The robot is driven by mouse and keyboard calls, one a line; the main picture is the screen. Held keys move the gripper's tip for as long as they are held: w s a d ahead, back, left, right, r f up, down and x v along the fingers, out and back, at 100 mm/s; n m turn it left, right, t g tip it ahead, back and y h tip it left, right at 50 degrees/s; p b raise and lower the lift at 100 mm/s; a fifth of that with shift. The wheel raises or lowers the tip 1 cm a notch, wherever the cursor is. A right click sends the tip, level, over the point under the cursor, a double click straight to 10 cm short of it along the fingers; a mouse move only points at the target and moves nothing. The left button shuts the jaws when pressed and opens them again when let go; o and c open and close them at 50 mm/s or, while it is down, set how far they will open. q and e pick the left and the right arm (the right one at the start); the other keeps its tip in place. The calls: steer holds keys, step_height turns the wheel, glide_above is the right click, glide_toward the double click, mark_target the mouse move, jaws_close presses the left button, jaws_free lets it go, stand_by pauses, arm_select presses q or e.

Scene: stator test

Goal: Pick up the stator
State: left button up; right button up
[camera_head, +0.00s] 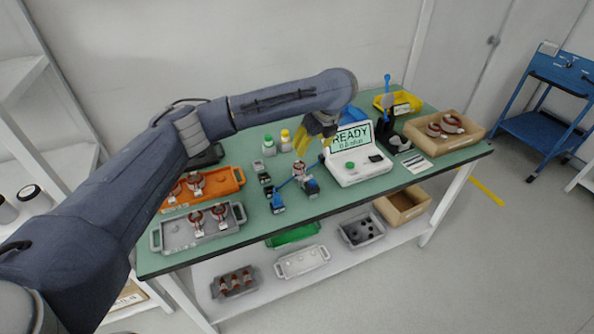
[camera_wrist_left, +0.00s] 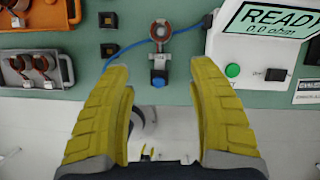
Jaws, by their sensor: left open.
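A copper-coloured stator (camera_head: 299,168) sits on a small blue-and-black test fixture (camera_head: 310,186) in the middle of the green table. In the left wrist view the stator (camera_wrist_left: 160,30) is near the top centre, on the fixture (camera_wrist_left: 158,72), beyond my fingers. My left gripper (camera_head: 314,144) is open and empty, above the table near the fixture. Its yellow fingers (camera_wrist_left: 161,72) stand wide apart in the left wrist view. More stators lie in the orange tray (camera_head: 228,183), the grey tray (camera_head: 175,236) and the cardboard box (camera_head: 466,141). My right gripper is not in view.
A white tester (camera_head: 350,176) showing "READY 0.0 ohm" stands right of the fixture. A blue cable (camera_wrist_left: 128,47) runs to the fixture. Small bottles (camera_head: 269,148) stand behind it. A black stand (camera_head: 386,130) and yellow bin (camera_head: 408,98) are farther right. A lower shelf (camera_head: 330,254) holds bins.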

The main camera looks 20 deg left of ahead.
mark_target(302, 169)
arm_select(q)
steer(key=x, duration=1.2)
steer(key=shift+w+a, duration=0.1)
steer(key=shift+a, duration=0.2)
steer(key=shift+x, duration=2.5)
steer(key=shift+o, duration=0.2)
steer(key=shift+w+a+r, duration=0.1)
steer(key=shift+w+a, duration=0.1)
steer(key=c, duration=1.3)
